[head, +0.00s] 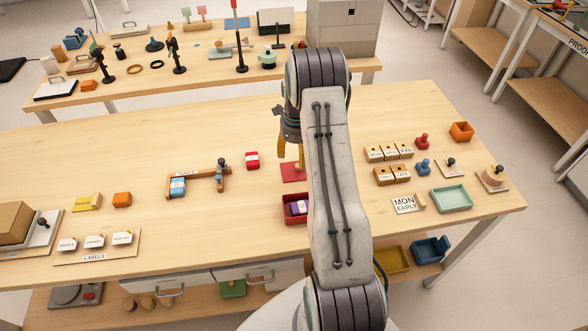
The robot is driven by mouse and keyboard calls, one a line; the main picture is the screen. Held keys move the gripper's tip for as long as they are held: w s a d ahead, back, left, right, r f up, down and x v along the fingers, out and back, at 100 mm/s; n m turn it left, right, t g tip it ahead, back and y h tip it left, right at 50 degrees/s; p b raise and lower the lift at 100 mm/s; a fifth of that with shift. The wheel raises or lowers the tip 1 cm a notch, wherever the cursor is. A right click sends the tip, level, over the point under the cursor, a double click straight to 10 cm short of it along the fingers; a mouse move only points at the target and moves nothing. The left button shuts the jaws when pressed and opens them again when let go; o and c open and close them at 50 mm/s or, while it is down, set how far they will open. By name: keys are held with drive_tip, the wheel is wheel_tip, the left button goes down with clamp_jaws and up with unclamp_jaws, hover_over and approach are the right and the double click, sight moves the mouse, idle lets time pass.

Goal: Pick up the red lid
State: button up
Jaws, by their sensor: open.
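The red lid (293,173) appears to be the flat red piece lying on the near table, with a small knob-like bit on top. It is just behind an open red box (286,217) that holds a purple and white item (299,207). My gripper (290,152), with yellow fingers, is open and points down over the lid's far side. I cannot tell how high above the lid it is. My arm hides the right side of the lid and of the red box.
Lettered wooden blocks (388,152), stamps (422,141) and a mint tray (452,199) are on the right. The wood between the fixture and the red box is clear.

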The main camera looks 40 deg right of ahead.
sight(297, 166)
drive_tip(key=shift+d+f+p, duration=0.15)
drive_tip(key=shift+f+p, duration=0.8)
drive_tip(key=shift+f, duration=2.15)
clamp_jaws()
